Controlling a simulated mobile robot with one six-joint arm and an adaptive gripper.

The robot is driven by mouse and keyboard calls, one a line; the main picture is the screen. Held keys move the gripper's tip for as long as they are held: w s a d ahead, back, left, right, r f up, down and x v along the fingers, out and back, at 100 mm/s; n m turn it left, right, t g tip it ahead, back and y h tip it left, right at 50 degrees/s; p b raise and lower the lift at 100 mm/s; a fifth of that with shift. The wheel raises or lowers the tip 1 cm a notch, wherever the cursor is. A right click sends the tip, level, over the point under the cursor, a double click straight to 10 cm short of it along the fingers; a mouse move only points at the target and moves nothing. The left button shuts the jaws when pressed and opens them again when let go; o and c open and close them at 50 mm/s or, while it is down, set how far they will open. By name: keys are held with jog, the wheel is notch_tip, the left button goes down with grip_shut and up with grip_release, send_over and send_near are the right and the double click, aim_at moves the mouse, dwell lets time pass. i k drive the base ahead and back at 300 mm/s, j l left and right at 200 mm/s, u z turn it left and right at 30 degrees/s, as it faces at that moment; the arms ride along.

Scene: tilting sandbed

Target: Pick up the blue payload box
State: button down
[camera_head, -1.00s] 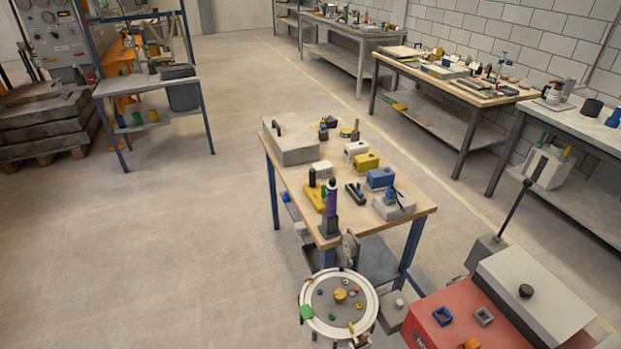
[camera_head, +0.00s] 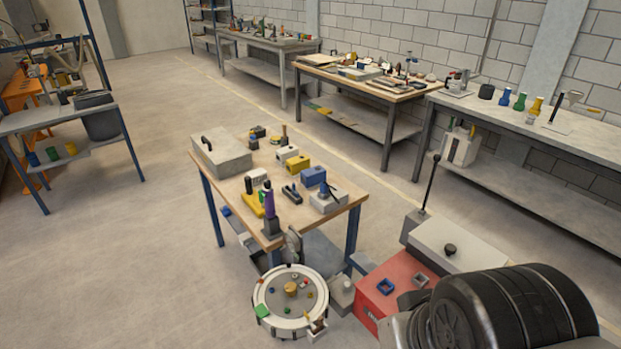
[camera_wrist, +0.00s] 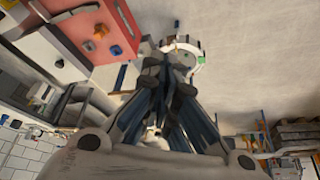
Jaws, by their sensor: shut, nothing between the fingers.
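The blue payload box (camera_head: 312,176) sits on the wooden tabletop in the head view, near the table's right side. A yellow box (camera_head: 299,165) and a white box (camera_head: 287,153) stand in a row behind it. A grey block with a blue and black piece on it (camera_head: 329,199) lies just in front of it. My gripper (camera_wrist: 168,62) shows in the wrist view, shut and empty, apart from the box. I cannot make out the blue box in the wrist view.
The wooden table (camera_head: 215,178) also holds a grey case (camera_head: 221,152) and a purple-and-black tool (camera_head: 270,212). A round white tray (camera_head: 263,292) and a red cabinet (camera_head: 383,307) stand in front. Workbenches line the wall at right. The floor at left is open.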

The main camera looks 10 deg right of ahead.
aim_at(312, 179)
jog(key=i+j, duration=0.1)
jog(key=j, duration=0.4)
jog(key=j+z, duration=0.1)
jog(key=j, duration=0.45)
jog(key=i+j, duration=0.15)
jog(key=j, duration=0.35)
jog(key=i+j+z, duration=0.15)
jog(key=i+j, duration=0.25)
jog(key=i+j+z, duration=0.15)
jog(key=i+j, duration=0.25)
jog(key=i+j+z, duration=0.1)
jog(key=i+j, duration=0.25)
jog(key=j, duration=0.15)
jog(key=i+j+z, duration=0.15)
jog(key=i+j, duration=0.2)
jog(key=j, duration=0.15)
jog(key=i+l, duration=0.1)
jog(key=i, duration=0.3)
jog(key=i+l+z, duration=0.1)
jog(key=i, duration=0.3)
